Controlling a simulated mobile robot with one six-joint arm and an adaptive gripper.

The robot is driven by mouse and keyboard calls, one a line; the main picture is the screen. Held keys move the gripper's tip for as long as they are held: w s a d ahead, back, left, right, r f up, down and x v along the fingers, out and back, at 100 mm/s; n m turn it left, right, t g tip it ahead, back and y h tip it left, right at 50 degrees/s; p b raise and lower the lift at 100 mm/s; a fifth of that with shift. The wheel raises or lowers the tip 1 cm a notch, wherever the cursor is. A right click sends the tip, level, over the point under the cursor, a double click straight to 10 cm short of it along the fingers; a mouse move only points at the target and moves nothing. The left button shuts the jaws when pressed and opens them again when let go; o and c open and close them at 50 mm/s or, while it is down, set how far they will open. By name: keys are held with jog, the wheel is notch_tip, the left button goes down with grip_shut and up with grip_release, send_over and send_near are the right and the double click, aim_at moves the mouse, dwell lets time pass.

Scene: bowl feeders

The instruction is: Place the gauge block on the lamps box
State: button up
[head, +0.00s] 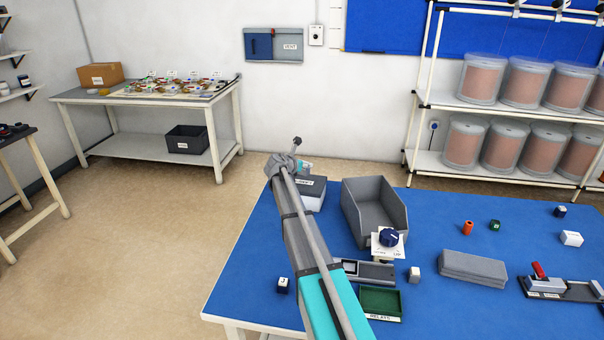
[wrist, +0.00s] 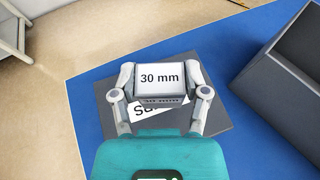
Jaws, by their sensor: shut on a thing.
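The gauge block (wrist: 160,78) is a pale block marked "30 mm" in the wrist view. My gripper (wrist: 161,82) is shut on it, with one finger at each side. Below it is a box with a dark grey top (wrist: 222,120) and a white label, partly covered by the block and fingers, so I cannot read it all. In the head view this box (head: 313,195) stands at the table's far left edge, and my arm hides most of the gripper and block. I cannot tell whether the block touches the box top.
A grey open bin (head: 372,205) stands just right of the box; its wall also shows in the wrist view (wrist: 275,95). A device with a dark blue knob (head: 389,238), a green tray (head: 381,302) and a grey slab (head: 472,267) are on the blue table.

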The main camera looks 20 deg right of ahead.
aim_at(302, 172)
jog(key=shift+w+a+f+b, duration=0.15)
jog(key=shift+w+f+b, duration=0.35)
jog(key=shift+f+b, duration=0.25)
jog(key=shift+s+f+b, duration=0.1)
jog(key=shift+f+b, duration=1.15)
jog(key=shift+f, duration=0.15)
jog(key=o, duration=1.3)
jog(key=shift+r, duration=0.2)
jog(key=shift+s+a+r, duration=0.1)
jog(key=shift+s+a, duration=0.05)
jog(key=p+v, duration=0.4)
jog(key=v, duration=0.7)
jog(key=shift+s+a+r+p, duration=0.1)
jog(key=shift+a+p, duration=0.2)
jog(key=shift+p, duration=0.05)
